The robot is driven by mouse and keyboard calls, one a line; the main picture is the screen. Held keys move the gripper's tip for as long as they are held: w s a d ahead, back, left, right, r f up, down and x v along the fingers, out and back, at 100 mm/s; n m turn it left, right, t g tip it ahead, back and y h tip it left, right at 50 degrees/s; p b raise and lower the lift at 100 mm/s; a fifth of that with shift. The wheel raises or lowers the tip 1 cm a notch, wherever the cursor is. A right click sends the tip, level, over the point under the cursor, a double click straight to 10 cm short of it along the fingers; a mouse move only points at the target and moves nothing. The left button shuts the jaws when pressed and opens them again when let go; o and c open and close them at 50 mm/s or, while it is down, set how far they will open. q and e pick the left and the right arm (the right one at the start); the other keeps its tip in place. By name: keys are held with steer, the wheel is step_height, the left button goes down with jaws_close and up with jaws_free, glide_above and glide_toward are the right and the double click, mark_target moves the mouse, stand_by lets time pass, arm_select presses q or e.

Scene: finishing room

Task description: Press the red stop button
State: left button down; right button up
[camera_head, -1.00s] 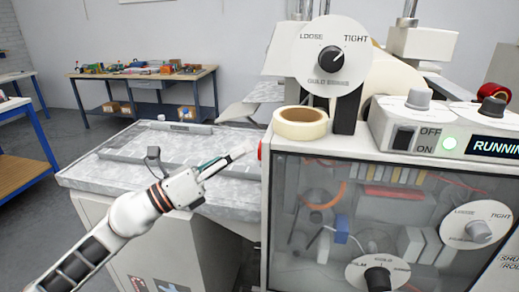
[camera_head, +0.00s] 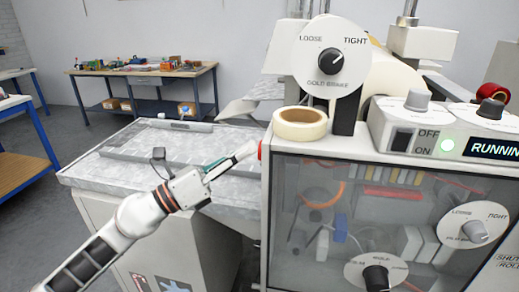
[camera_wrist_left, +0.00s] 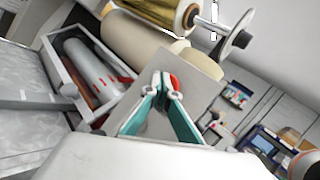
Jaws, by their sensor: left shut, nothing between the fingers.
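The red stop button (camera_head: 260,150) shows as a small red edge on the left side of the machine (camera_head: 266,215), near its top corner. It also shows in the left wrist view as a red shape (camera_wrist_left: 174,82) right beside my fingertips. My left gripper (camera_head: 247,151) is shut and empty. Its tips point at the button and are very close to it. I cannot tell whether they touch it. In the left wrist view the teal-edged fingers (camera_wrist_left: 164,86) meet at the tips. My right gripper is not in view.
A tape roll (camera_head: 300,124) lies on the machine's top. A grey bed (camera_head: 100,173) lies under my left arm. A workbench (camera_head: 143,74) stands behind.

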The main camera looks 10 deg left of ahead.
arm_select(q)
steer(key=shift+d, duration=0.25)
stand_by(0.6)
steer(key=shift+a+b, duration=0.55)
steer(key=shift+a, duration=0.25)
steer(key=a+b, duration=0.4)
steer(key=a, duration=0.1)
